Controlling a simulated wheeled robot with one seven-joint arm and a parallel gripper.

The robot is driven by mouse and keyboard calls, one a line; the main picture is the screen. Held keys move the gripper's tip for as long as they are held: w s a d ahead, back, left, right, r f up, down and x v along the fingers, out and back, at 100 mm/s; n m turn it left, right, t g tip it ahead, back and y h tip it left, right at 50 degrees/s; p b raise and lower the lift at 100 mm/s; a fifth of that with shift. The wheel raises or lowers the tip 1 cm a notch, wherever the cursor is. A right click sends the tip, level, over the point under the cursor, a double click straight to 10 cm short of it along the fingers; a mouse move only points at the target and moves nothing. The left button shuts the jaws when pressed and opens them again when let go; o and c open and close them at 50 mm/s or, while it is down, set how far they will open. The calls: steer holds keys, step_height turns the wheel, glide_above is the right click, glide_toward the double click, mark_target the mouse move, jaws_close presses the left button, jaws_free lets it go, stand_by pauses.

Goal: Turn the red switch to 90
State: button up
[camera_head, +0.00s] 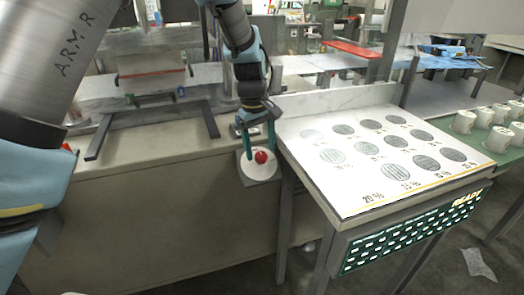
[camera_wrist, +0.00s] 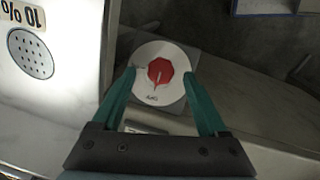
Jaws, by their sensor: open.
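The red switch (camera_head: 261,157) is a small red knob on a round white dial (camera_head: 250,172) beside the grey counter. In the wrist view the red switch (camera_wrist: 159,72) looks many-sided with a thin pale pointer line, and it sits on the white dial (camera_wrist: 148,92) with small dark lettering near its lower edge. My gripper (camera_head: 257,150) reaches down over the dial. In the wrist view its two green fingers (camera_wrist: 160,90) are spread on either side of the dial, apart from the red knob. The dial's angle marks are too small to read.
A white panel (camera_head: 350,185) with dark round percentage patches stands close to the right of the dial; its edge also shows in the wrist view (camera_wrist: 75,100). A lit "READY" button board (camera_head: 415,235) hangs on its front. White cups (camera_head: 465,122) stand farther right.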

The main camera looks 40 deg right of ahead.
mark_target(262, 158)
steer(key=shift+f, duration=1.2)
jaws_close()
